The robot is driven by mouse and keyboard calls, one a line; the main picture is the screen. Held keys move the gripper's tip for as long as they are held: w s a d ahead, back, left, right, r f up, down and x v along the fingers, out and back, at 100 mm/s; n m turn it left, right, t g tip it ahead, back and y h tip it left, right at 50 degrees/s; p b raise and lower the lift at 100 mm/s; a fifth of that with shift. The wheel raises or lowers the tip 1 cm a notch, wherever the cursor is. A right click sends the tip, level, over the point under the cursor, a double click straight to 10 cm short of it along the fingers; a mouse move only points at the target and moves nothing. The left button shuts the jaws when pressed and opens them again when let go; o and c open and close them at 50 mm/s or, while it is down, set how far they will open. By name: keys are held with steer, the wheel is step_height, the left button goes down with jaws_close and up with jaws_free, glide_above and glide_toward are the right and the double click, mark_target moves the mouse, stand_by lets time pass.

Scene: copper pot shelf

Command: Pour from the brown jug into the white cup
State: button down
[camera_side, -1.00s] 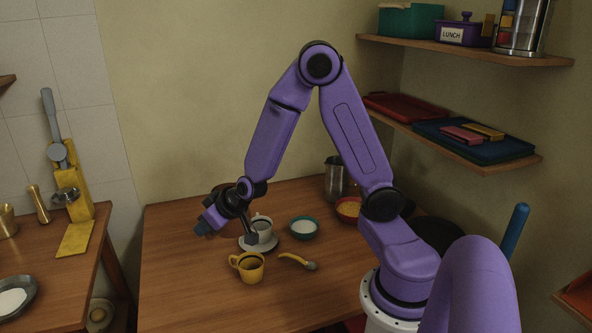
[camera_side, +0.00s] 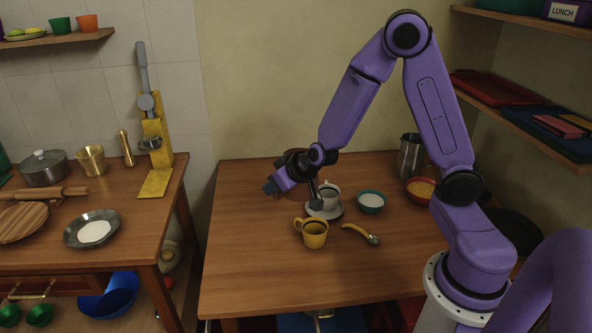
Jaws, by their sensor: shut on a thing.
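The white cup (camera_side: 331,194) stands upright on a white saucer (camera_side: 333,215) near the middle of the table. Its inside looks dark. My gripper (camera_side: 316,202) reaches down at the cup's left side, with its dark fingers in front of part of the cup. It is shut on the white cup, as far as this view shows; the grip itself is partly hidden. A brown rounded thing (camera_side: 291,153), perhaps the brown jug, shows just behind my wrist at the table's back edge. Most of it is hidden.
A yellow mug (camera_side: 314,235) and a yellow-handled scoop (camera_side: 361,233) are in front of the saucer. A teal bowl (camera_side: 371,203), a red bowl (camera_side: 419,190) and a metal pitcher (camera_side: 410,157) stand to the right. The table's front left is clear.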

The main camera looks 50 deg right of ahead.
steer(key=shift+w+d+f+m+g+h, duration=0.25)
steer(key=shift+w+d+f+m+h, duration=0.6)
steer(key=shift+w+f, duration=1.6)
steer(key=shift+w+d+f+m+g+h, duration=0.3)
steer(key=shift+w+f+m+h, duration=0.55)
steer(key=shift+w+f, duration=1.55)
steer(key=shift+w+d+f+m+g+h, duration=0.15)
steer(key=shift+w+d+f+m+h, duration=0.75)
steer(key=shift+w+f, duration=1.5)
steer(key=s+d+r+m+t+y, duration=0.1)
steer(key=s+d+r+y, duration=0.1)
steer(key=r, duration=0.4)
steer(key=s+d+r+m+t+y, duration=0.2)
steer(key=s+d+r+y, duration=0.1)
steer(key=d+r, duration=0.2)
steer(key=shift+s+r, duration=0.2)
steer(key=shift+r, duration=0.45)
steer(key=shift+r, duration=0.15)
steer(key=shift+s+d+r+m+t+y, duration=0.5)
steer(key=shift+d+r+m+t+y, duration=0.1)
steer(key=shift+d+m+t+y, duration=0.25)
